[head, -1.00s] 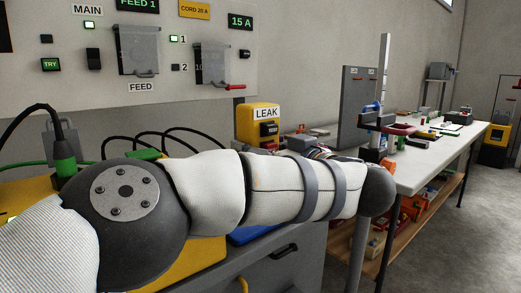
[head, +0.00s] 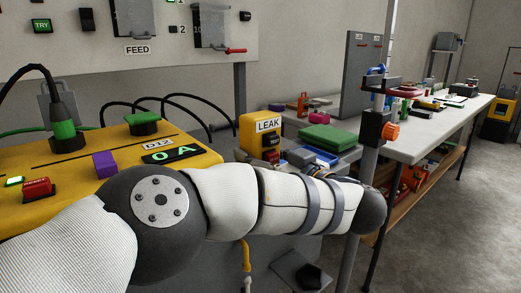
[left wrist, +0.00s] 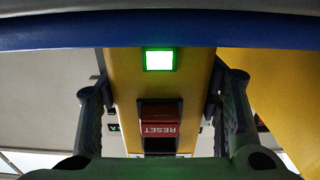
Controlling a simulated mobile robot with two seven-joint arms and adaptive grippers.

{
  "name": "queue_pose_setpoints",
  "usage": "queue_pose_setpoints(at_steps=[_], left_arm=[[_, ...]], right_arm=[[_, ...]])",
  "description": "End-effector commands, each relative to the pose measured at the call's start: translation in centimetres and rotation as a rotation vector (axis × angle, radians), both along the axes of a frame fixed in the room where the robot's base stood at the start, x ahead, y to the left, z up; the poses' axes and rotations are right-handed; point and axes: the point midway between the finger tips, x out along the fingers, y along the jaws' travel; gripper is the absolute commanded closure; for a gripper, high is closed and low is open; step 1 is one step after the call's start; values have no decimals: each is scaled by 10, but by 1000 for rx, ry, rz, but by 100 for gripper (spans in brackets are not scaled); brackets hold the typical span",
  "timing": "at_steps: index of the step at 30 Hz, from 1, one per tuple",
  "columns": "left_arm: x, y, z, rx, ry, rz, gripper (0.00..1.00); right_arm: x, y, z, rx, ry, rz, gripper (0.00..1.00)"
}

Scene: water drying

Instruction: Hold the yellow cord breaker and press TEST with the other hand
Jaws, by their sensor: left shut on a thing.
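In the left wrist view, a yellow breaker body (left wrist: 130,75) stands between my fingers. It has a lit green lamp (left wrist: 159,60) and a red RESET button (left wrist: 158,118), whose lettering is upside down. My left gripper (left wrist: 161,84) is shut on this body. In the head view, a yellow box labelled LEAK (head: 246,138) with a dark and a red button shows behind my left arm. Its lower part is hidden, and I cannot tell for sure that it is the held breaker. My right gripper is not in view.
A yellow console (head: 75,160) with a green plug (head: 63,130), a purple block (head: 104,164) and a "0 A" display (head: 170,156) is at left. A green case (head: 327,139) lies behind my arm. The long bench (head: 410,175) and a post stand at right.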

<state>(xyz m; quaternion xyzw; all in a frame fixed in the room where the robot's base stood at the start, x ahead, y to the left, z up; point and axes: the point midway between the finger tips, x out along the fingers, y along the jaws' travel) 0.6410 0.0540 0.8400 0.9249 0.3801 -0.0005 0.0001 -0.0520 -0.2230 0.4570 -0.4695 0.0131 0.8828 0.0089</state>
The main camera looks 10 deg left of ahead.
Motion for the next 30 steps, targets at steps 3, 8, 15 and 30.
queue_pose_setpoints(at_steps=[3,8,15,30], left_arm=[[0,0,1,1,-2,0,78],[0,0,1,1,-2,0,78],[0,0,-2,1,-2,0,78],[0,0,-7,1,-1,0,78]], right_arm=[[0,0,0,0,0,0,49],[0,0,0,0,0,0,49],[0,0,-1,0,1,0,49],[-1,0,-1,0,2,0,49]])
